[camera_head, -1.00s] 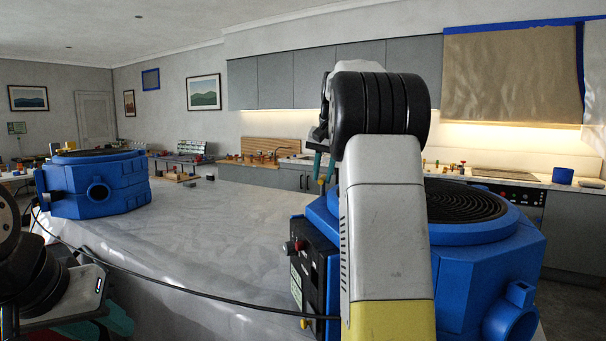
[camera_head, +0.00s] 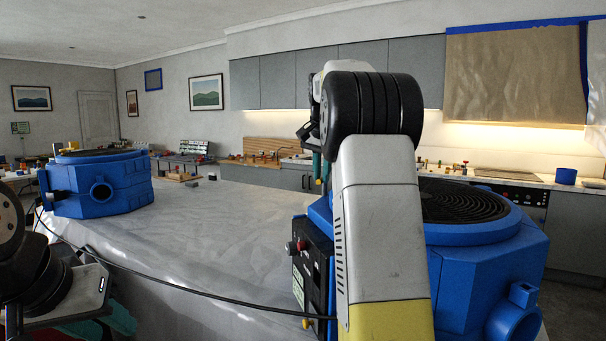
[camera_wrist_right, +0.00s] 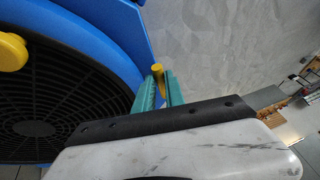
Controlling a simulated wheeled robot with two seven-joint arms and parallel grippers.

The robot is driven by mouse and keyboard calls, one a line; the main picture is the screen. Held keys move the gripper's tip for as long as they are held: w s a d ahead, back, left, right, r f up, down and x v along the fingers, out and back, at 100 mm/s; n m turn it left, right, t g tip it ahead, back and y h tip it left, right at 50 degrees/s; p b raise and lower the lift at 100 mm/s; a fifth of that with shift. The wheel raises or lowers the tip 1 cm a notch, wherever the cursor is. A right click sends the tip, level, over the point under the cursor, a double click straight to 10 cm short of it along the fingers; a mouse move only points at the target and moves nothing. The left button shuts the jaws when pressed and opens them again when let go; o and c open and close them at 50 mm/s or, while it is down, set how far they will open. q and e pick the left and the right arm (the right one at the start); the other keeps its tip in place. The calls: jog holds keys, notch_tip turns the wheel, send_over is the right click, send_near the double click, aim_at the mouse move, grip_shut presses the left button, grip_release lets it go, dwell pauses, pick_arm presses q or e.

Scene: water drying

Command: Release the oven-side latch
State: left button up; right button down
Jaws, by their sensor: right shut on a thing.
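In the right wrist view, my right gripper (camera_wrist_right: 164,84) has its teal fingers close together on a small yellow knob (camera_wrist_right: 157,69), which shows at their tips beside the rim of a blue drying machine (camera_wrist_right: 95,25). In the head view, my right gripper (camera_head: 318,163) points down above the near right blue machine (camera_head: 490,255), with the yellow knob (camera_head: 318,182) just below its fingers. My forearm hides much of that machine. My left gripper (camera_head: 120,318) is partly visible at lower left, its teal parts dark; its jaws are unclear.
A second blue machine (camera_head: 100,190) stands at the left end of the pale table (camera_head: 210,230). A black cable (camera_head: 180,289) crosses in front. Another yellow knob (camera_wrist_right: 10,51) lies over the black grille. The table's middle is clear.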

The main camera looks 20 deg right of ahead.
jog(key=c, duration=1.4)
grip_release()
jog(key=v, duration=0.7)
jog(key=shift+r, duration=0.35)
jog(key=shift+s+a, duration=0.1)
jog(key=shift+s, duration=0.15)
jog(key=s+a+f+n+y, duration=0.1)
jog(key=s+a+f+n, duration=0.2)
jog(key=s, duration=0.7)
jog(key=s+a+f+n+t+y, duration=0.1)
jog(key=s+a+f+n, duration=0.2)
jog(key=s+a+f, duration=0.4)
jog(key=s+a+f+n+y, duration=0.1)
jog(key=s+a+f+n, duration=0.3)
jog(key=s+f, duration=0.5)
jog(key=s+a, duration=0.2)
jog(key=s, duration=0.2)
jog(key=shift+f+y, duration=0.4)
